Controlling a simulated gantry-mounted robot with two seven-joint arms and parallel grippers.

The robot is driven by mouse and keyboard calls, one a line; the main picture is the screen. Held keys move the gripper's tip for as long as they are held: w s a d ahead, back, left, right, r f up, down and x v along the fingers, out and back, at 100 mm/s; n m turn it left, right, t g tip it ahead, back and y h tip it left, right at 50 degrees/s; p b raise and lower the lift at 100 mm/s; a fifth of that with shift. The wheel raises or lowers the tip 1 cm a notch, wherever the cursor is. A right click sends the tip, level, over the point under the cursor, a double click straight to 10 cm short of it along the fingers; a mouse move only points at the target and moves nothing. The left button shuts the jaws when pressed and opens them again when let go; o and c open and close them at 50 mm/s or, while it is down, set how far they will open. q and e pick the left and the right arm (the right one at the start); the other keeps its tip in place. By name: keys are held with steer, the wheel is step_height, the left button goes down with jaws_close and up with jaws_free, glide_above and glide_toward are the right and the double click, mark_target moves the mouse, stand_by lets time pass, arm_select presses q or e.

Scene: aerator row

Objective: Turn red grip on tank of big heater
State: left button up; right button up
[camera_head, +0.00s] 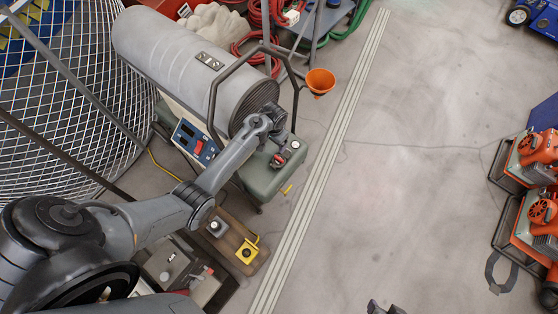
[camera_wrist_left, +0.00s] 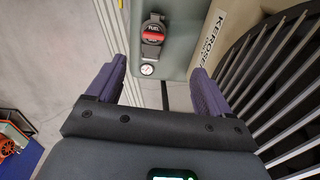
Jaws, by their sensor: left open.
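The big heater (camera_head: 185,55) is a grey cylinder with a black frame, standing on a grey-green tank (camera_head: 262,182). The red grip (camera_head: 279,160) sits on top of the tank near its right end. In the left wrist view the red grip (camera_wrist_left: 153,36) is on a dark fuel cap marked FUEL, with a round white gauge (camera_wrist_left: 147,70) below it. My left gripper (camera_head: 279,133) is above the tank, close to the cap. In the wrist view its purple fingers (camera_wrist_left: 159,68) are spread and empty, with the grip beyond them. Dark tips at the bottom edge (camera_head: 385,307) may be my right gripper.
The black frame (camera_head: 213,105) and the heater's slotted round outlet (camera_wrist_left: 285,75) are close to my left gripper. An orange funnel (camera_head: 320,80) stands behind it. Wooden board (camera_head: 229,237) with switches lies in front.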

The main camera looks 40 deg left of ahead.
arm_select(q)
steer(key=b, duration=0.6)
glide_toward(279, 158)
steer(key=shift+h, duration=0.3)
steer(key=f+b, duration=0.7)
steer(key=f, duration=0.1)
steer(key=shift+w+a+f, duration=0.15)
steer(key=shift+a+f, duration=0.1)
arm_select(e)
step_height(279, 158, down, 16)
steer(key=shift+r, duration=0.2)
arm_select(q)
steer(key=c, duration=1)
steer(key=shift+c, duration=0.2)
arm_select(e)
steer(key=shift+r, duration=0.1)
